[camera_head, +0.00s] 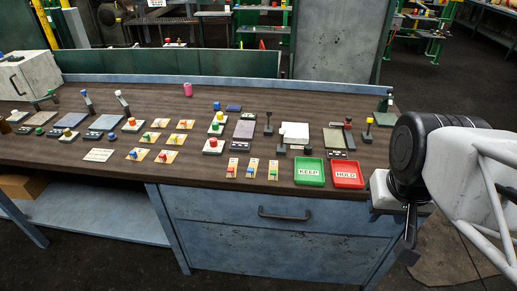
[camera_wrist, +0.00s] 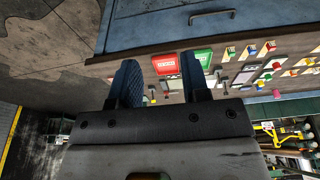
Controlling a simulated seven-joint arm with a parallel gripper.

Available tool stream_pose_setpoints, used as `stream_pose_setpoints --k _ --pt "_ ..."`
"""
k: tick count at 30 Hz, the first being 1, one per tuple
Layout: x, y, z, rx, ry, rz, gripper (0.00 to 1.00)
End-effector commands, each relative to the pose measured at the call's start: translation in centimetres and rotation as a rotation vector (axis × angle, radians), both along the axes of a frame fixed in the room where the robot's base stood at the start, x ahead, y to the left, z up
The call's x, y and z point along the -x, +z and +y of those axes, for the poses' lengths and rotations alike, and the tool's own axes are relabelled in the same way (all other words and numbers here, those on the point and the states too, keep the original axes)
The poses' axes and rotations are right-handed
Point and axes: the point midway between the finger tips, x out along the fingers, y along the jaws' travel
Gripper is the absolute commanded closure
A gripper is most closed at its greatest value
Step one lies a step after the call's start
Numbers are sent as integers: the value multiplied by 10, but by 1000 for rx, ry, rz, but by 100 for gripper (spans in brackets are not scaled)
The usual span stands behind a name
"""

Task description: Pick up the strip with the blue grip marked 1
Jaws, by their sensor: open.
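Three narrow tan strips lie side by side near the bench's front edge, left of the green tray. The middle strip (camera_head: 252,169) seems to carry a blue grip; it also shows in the wrist view (camera_wrist: 251,50). The left strip (camera_head: 232,168) looks red-gripped and the right strip (camera_head: 273,170) green-gripped. Their number marks are too small to read. My gripper (camera_head: 408,240) hangs off the bench's right front corner, well right of the strips. In the wrist view my gripper (camera_wrist: 160,75) has its two fingers wide apart with nothing between them.
The green KEEP tray (camera_head: 309,184) and red HOLD tray (camera_head: 347,186) lie between the strips and my gripper. Upright knobbed levers (camera_head: 281,141), blocks and tan cards (camera_head: 150,138) crowd the bench behind and left. Bare wood (camera_head: 210,172) lies left of the strips.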

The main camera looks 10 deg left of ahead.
Motion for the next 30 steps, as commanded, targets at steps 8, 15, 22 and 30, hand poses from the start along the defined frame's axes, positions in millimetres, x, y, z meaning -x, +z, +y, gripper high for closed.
stream_pose_setpoints --k 8,15,22,30 --pt "0 0 0 0 0 0 57" --pt "0 0 0 0 0 0 47" --pt "0 0 0 0 0 -1 47" --pt "-22 -7 15 -32 31 -43 47"
